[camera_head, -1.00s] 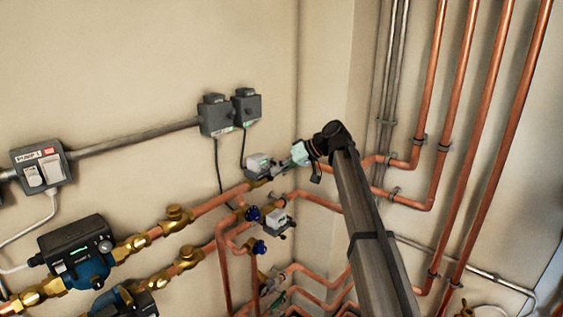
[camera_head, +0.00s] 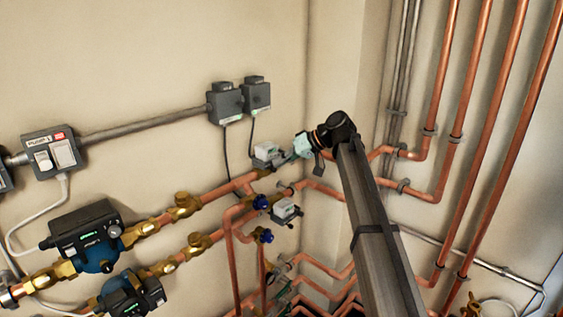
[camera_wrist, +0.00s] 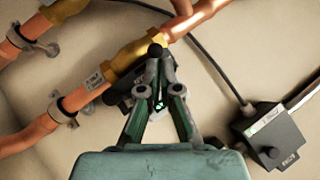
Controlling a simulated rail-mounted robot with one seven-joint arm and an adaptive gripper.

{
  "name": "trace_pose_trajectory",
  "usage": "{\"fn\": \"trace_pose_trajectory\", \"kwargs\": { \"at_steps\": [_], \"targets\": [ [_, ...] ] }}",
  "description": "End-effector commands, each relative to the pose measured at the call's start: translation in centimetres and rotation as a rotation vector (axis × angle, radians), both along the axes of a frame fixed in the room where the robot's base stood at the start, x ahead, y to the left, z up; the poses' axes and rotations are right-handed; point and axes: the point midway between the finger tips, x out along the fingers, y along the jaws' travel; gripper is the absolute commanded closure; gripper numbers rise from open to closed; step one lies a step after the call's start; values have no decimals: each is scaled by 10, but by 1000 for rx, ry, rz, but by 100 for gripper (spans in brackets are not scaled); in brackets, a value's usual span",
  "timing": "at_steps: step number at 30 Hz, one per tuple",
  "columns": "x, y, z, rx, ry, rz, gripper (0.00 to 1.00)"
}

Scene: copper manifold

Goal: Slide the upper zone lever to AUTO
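The upper zone valve's pale actuator box (camera_head: 267,153) sits on the upper copper pipe near the corner in the head view. My gripper (camera_head: 292,153) is close at its right side. In the wrist view the valve's dark body lies partly hidden behind my fingers. A black ball knob (camera_wrist: 155,50), apparently the lever end, shows just beyond the tips of my gripper (camera_wrist: 160,72). The fingers are drawn together with only a narrow gap. I cannot tell whether the lever lies between them or only touches them. The lever's markings are not readable.
A lower zone valve box (camera_head: 286,210) and blue-handled valves (camera_head: 262,202) sit just below. Copper risers (camera_head: 470,130) stand at right. A grey wall box (camera_wrist: 270,133) with a cable is right of my gripper in the wrist view.

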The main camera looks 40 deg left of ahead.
Motion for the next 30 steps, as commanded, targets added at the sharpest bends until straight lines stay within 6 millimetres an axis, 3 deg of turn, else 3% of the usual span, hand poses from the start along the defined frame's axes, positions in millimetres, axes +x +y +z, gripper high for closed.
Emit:
{"fn": "trace_pose_trajectory", "kwargs": {
  "at_steps": [9,21,30],
  "targets": [
    [29,-3,38,2,-1,-6,100],
    [54,-61,78,3,-1,-6,100],
    [60,-77,92,2,-1,-6,100]
  ]
}}
